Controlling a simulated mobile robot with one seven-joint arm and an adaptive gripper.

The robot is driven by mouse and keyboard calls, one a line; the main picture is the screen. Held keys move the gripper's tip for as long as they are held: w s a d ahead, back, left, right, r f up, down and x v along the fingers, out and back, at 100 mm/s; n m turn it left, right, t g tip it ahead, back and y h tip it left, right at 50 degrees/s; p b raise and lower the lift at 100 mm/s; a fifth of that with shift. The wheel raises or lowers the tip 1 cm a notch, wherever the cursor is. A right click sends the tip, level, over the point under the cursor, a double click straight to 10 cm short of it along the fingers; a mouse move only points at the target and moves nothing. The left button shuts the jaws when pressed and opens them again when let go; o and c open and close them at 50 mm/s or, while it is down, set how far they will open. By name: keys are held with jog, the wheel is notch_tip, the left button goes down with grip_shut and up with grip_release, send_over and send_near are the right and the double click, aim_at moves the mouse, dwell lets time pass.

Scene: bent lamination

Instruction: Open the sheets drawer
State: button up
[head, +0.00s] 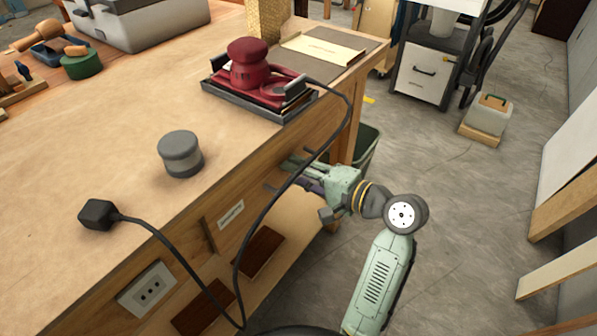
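The wooden workbench (95,160) has a front face running from lower left to upper right in the head view. A wooden front panel with a pale label (231,213) is set in it; the label is too small to read, so I cannot tell whether this is the sheets drawer. My gripper (276,175) is at the bench front, right of the label and below the red sander. Its fingers look spread apart, with nothing visible between them. The bench edge and a hanging black cable partly hide this area, so contact with any handle cannot be told.
The red sander (250,70) sits in a dark tray on the bench, its black cable (262,215) hanging past my arm. A grey round container (181,153) and a black plug (98,214) lie on top. A socket (147,289) is on the front.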

grip_shut()
dwell(0.7)
